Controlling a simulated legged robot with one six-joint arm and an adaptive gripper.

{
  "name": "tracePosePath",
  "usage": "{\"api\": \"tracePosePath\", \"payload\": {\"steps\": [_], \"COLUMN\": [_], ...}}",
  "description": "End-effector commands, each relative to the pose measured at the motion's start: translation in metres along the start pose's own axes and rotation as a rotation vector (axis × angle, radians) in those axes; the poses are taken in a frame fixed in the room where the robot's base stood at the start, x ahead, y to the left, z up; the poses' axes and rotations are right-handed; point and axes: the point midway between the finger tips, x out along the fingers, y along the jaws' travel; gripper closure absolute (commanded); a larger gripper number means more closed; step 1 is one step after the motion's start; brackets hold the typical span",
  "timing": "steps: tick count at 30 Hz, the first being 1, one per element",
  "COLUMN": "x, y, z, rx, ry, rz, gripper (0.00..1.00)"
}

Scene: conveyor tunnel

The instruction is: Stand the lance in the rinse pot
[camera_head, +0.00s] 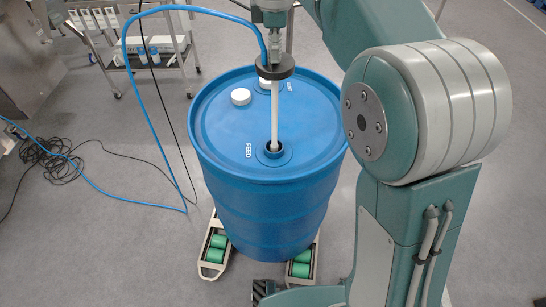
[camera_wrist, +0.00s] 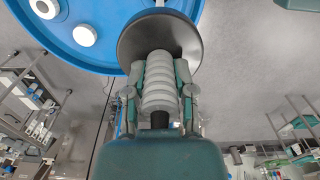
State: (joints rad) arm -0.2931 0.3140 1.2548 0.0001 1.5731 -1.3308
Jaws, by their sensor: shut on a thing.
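The lance (camera_head: 275,112) is a white tube with a black disc and a ribbed pale grip. It stands about upright, its lower end out of sight in the open bung hole marked FEED on the blue drum (camera_head: 262,215). My gripper (camera_head: 275,35) is above the drum, at the top of the lance. In the wrist view, the fingers of my gripper (camera_wrist: 160,95) are shut around the ribbed grip (camera_wrist: 159,78), with the black disc (camera_wrist: 135,40) beyond it. A blue hose (camera_head: 125,62) runs from the lance's top. I cannot make out the rinse pot in either view.
A white cap (camera_head: 240,97) sits on the drum lid, and another shows partly behind the lance. The drum stands on a frame with green rollers (camera_head: 217,247). The hose and a black cable (camera_head: 50,160) trail on the floor at left. A metal cart (camera_head: 150,50) stands behind.

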Motion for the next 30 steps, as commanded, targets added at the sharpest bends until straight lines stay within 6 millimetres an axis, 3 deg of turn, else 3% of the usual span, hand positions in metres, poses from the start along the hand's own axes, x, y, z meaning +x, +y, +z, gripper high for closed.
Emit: {"api": "tracePosePath", "payload": {"steps": [22, 30], "x": [-0.065, -0.073], "y": [0.000, 0.000], "z": [0.000, 0.000], "rx": [0.000, 0.000], "ry": [0.001, 0.000], "rz": [0.003, 0.001], "gripper": [1.00, 1.00]}}
